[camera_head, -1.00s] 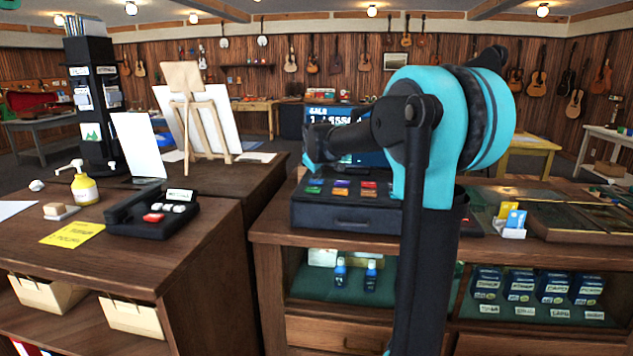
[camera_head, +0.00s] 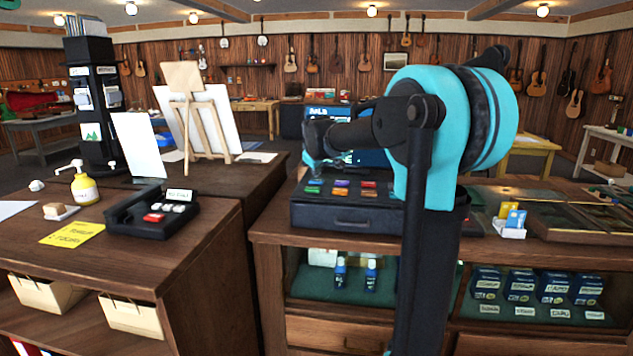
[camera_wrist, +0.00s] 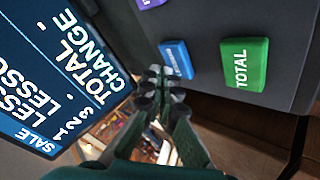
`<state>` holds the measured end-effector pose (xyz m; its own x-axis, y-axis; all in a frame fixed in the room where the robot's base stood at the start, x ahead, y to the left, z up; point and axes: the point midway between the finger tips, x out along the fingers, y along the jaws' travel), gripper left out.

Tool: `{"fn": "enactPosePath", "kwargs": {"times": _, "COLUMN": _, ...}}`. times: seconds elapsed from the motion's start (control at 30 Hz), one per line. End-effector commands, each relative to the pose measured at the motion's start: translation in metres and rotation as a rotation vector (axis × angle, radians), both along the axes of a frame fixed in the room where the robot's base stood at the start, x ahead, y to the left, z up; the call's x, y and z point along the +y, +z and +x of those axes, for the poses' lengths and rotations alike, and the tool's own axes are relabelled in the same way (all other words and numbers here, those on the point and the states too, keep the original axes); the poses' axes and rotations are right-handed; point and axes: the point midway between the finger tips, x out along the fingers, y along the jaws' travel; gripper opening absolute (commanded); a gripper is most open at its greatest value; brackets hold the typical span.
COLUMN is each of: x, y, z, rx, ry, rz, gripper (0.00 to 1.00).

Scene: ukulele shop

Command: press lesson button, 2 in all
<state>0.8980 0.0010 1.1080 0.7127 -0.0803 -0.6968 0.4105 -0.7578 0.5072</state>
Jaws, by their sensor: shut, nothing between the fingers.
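A dark register with coloured keys (camera_head: 341,183) stands on the counter. In the wrist view I see a green key marked TOTAL (camera_wrist: 243,64), a blue key (camera_wrist: 176,60) whose small label I cannot read, and part of a purple key (camera_wrist: 150,3). I cannot tell which key is the lesson button. The register's blue screen (camera_wrist: 52,70) shows SALE, two numbered lines starting with LESS, then TOTAL and CHANGE. My gripper (camera_wrist: 162,92) is shut and empty, its fingertips just below the blue key in the picture. I cannot tell whether they touch it. In the head view the gripper (camera_head: 325,160) is above the register's back left.
An easel (camera_head: 190,105) stands behind. A small card holder (camera_head: 512,222) is right of the register. The glass shelf below holds boxes.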

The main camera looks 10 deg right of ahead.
Motion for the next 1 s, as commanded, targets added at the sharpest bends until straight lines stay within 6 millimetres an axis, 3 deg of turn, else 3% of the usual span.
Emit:
{"fn": "enactPosePath", "kwargs": {"times": 0.47, "x": 0.0, "y": 0.008, "z": 0.0, "rx": 0.0, "ry": 0.0, "rz": 0.0, "gripper": 0.0}}
{"fn": "enactPosePath", "kwargs": {"times": 1.0, "x": 0.0, "y": 0.052, "z": 0.0, "rx": 0.0, "ry": 0.0, "rz": 0.0, "gripper": 0.0}}
